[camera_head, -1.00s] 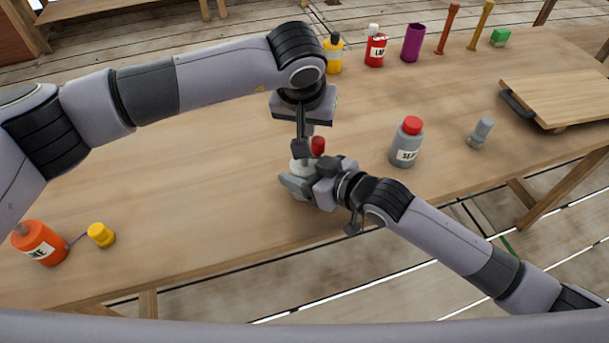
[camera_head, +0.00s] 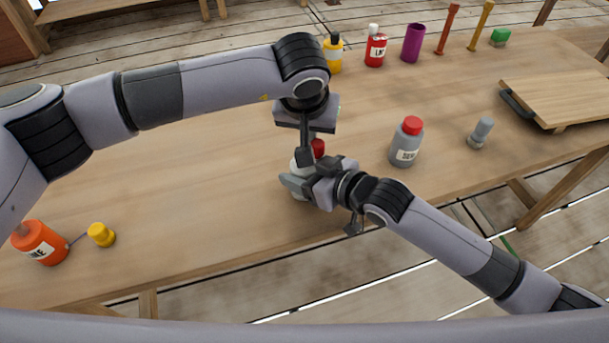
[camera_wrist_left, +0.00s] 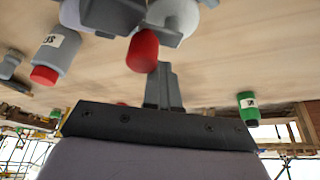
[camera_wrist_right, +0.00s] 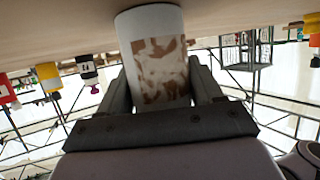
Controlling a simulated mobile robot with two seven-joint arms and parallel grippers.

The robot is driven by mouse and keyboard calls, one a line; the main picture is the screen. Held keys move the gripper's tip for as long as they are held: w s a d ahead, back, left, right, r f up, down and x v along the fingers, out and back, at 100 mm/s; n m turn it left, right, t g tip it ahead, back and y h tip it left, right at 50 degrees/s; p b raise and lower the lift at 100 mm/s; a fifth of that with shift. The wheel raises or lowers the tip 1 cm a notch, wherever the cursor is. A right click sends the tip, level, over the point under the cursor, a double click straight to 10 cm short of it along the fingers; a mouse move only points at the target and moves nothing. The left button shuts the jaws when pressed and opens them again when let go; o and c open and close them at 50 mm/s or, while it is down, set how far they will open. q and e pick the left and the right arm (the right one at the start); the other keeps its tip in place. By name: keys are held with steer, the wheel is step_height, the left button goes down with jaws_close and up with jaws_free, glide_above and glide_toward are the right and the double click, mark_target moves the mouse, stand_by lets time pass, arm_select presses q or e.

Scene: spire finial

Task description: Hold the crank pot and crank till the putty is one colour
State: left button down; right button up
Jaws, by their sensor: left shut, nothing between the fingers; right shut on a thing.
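The crank pot (camera_head: 297,164) is white and stands near the table's front edge, partly hidden by my grippers. Its red crank knob (camera_head: 318,148) sticks up beside my left fingers. In the right wrist view the pot (camera_wrist_right: 160,25) has a window with brown and white putty (camera_wrist_right: 162,70) in uneven patches. My right gripper (camera_head: 293,185) is shut on the pot, one finger on each side. My left gripper (camera_head: 304,156) is shut and empty, pointing down over the pot. In the left wrist view its fingers (camera_wrist_left: 164,88) are close to the red knob (camera_wrist_left: 142,51); contact is unclear.
A grey bottle with a red cap (camera_head: 406,143) and a small grey object (camera_head: 481,132) stand to the right. A wooden board (camera_head: 560,97) lies farther right. An orange bottle (camera_head: 40,243) and yellow cap (camera_head: 101,235) are at left. Several containers line the back.

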arm_select(q)
steer(key=shift+s+d, duration=0.5)
steer(key=shift+d, duration=0.1)
stand_by(0.7)
steer(key=shift+w, duration=0.15)
step_height(320, 180, up, 7)
stand_by(1.0)
stand_by(0.3)
steer(key=shift+w+f, duration=0.15)
steer(key=shift+f, duration=1.85)
steer(key=shift+f, duration=0.15)
stand_by(1.0)
